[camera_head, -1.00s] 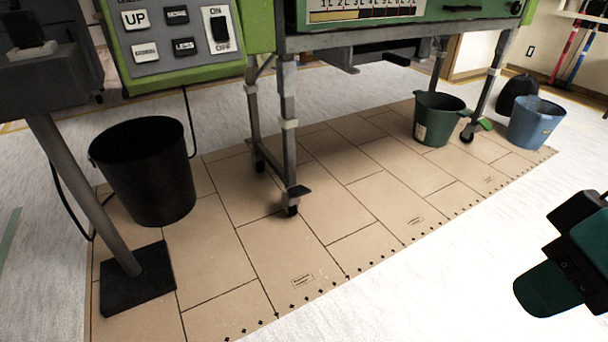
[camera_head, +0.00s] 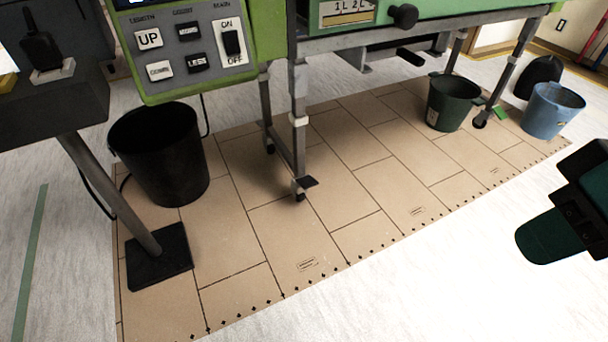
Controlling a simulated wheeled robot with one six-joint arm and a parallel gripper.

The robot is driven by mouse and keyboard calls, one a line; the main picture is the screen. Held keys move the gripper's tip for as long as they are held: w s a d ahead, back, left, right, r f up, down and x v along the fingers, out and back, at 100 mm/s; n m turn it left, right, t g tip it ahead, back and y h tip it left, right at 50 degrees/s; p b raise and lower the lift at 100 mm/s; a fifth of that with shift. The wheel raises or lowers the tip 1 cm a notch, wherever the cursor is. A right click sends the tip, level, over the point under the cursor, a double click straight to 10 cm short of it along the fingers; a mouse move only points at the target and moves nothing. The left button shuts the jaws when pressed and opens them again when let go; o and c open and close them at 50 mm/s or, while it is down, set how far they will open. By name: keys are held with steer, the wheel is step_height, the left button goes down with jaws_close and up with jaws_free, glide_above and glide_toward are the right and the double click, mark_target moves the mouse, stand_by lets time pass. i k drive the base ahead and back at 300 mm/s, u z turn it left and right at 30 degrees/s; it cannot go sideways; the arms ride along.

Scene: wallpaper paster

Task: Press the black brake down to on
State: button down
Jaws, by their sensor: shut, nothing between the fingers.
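The black brake (camera_head: 309,182) is a small flat lever on the caster at the foot of the grey front leg of the green machine (camera_head: 440,25). It sticks out to the right above the caster wheel (camera_head: 300,196). Whether it is tilted up or down is too small to tell. My gripper (camera_head: 535,245), dark green and black, is at the right edge, seen from the side. It is shut and empty, over the white floor, well apart from the brake to its right and nearer to me. Part of my arm is cut off by the frame.
A black bucket (camera_head: 160,155) and a post on a black base (camera_head: 158,258) stand left of the leg. A green bucket (camera_head: 453,100) and a blue bucket (camera_head: 553,110) stand back right. A control panel (camera_head: 190,50) hangs upper left. The front white floor (camera_head: 430,295) is clear.

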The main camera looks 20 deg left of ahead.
mark_target(307, 181)
steer(key=u, duration=0.75)
steer(key=i, duration=0.95)
steer(key=u, duration=0.65)
